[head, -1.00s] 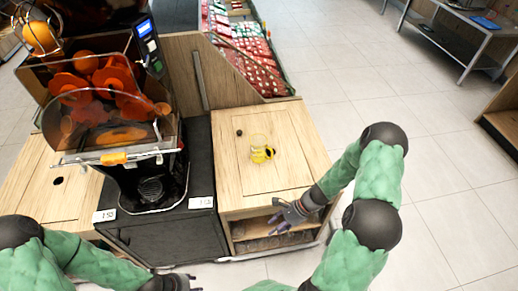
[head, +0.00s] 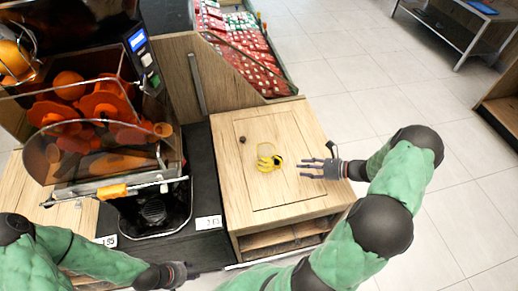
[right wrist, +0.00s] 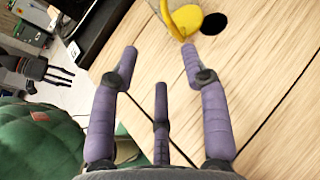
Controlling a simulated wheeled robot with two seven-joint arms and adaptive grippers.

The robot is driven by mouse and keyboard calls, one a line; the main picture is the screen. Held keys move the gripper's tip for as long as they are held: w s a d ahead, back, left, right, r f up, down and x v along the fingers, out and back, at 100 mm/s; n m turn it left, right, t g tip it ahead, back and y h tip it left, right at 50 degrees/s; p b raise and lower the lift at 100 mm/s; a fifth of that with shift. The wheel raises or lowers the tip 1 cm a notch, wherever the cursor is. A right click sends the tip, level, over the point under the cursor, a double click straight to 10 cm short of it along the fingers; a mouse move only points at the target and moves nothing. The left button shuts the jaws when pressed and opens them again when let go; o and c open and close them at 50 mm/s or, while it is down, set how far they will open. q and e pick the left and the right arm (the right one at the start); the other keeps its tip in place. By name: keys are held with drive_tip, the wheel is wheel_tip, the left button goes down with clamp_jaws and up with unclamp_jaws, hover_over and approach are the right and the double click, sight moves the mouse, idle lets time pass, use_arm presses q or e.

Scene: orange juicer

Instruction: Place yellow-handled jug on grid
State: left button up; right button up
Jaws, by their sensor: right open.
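The yellow-handled jug (head: 267,158) stands on the light wooden cabinet top, right of the juicer. Its body looks clear, and its yellow handle also shows at the top of the right wrist view (right wrist: 183,18). The grid (head: 152,209) is in the dark bay at the juicer's base. My right gripper (head: 305,168) is open and empty, just right of the jug and apart from it. In the right wrist view its purple fingers (right wrist: 160,55) are spread, with the handle just beyond them. My left gripper (head: 190,272) is low in front of the cabinet; its fingers are too small to judge.
The juicer (head: 100,130), with a clear cover and orange parts, stands left of the jug. A small dark hole (head: 242,139) is in the wooden top (head: 290,125). A price tag (head: 208,222) is on the black counter edge. A produce display (head: 245,50) stands behind.

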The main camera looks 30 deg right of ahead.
sight(281, 163)
drive_tip(key=b+x, duration=0.1)
drive_tip(key=x, duration=0.2)
drive_tip(key=b+x, duration=0.1)
drive_tip(key=x, duration=0.2)
drive_tip(key=d+b+x, duration=0.1)
drive_tip(key=x, duration=0.3)
drive_tip(key=shift+w, duration=0.35)
drive_tip(key=shift+w+a+f, duration=0.15)
drive_tip(key=shift+w+a, duration=0.15)
drive_tip(key=shift+w, duration=0.15)
clamp_jaws()
